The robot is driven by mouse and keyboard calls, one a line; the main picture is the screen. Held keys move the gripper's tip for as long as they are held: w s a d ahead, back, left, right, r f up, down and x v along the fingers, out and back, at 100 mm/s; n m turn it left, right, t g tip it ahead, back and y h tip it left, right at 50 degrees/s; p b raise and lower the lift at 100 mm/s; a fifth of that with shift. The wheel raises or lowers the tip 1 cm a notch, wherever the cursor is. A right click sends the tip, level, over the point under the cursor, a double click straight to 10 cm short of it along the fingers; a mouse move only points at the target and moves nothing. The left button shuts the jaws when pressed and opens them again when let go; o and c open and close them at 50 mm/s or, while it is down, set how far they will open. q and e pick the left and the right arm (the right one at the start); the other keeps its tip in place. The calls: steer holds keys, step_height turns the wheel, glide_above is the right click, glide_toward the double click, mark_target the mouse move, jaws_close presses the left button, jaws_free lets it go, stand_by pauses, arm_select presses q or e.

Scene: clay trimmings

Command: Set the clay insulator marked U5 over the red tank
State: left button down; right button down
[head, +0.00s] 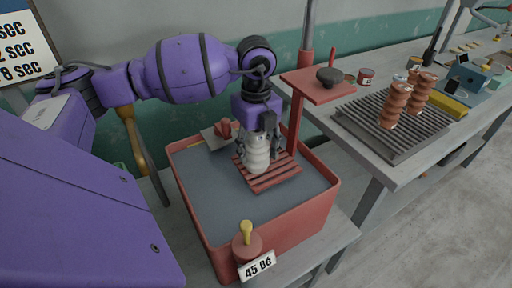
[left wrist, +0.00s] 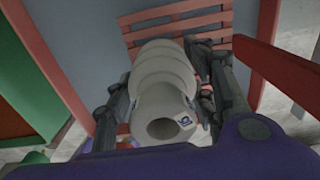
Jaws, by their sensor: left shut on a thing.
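My left gripper (head: 268,142) is shut on a pale grey ribbed clay insulator (head: 257,155), held upright over the red tank (head: 222,240). In the left wrist view the gripper's dark fingers (left wrist: 165,95) close on both sides of the insulator (left wrist: 163,75). Its open hollow end faces the camera, with a small blue-and-white mark that looks like U5 beside the hole. A red slatted rack (head: 262,184) lies below it in the tank. I cannot tell whether the insulator touches the slats. My right gripper is not in view.
The tank holds flat grey contents. A "45 Bé" sign (head: 257,266) and a yellow-knobbed red pot (head: 246,246) are at its front corner. A red post with a plate (head: 318,88) rises at its right.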

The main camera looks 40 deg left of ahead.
arm_select(q)
steer(key=c, duration=0.8)
jaws_free()
steer(key=shift+f, duration=0.15)
step_height(320, 180, up, 12)
steer(key=shift+r, duration=0.2)
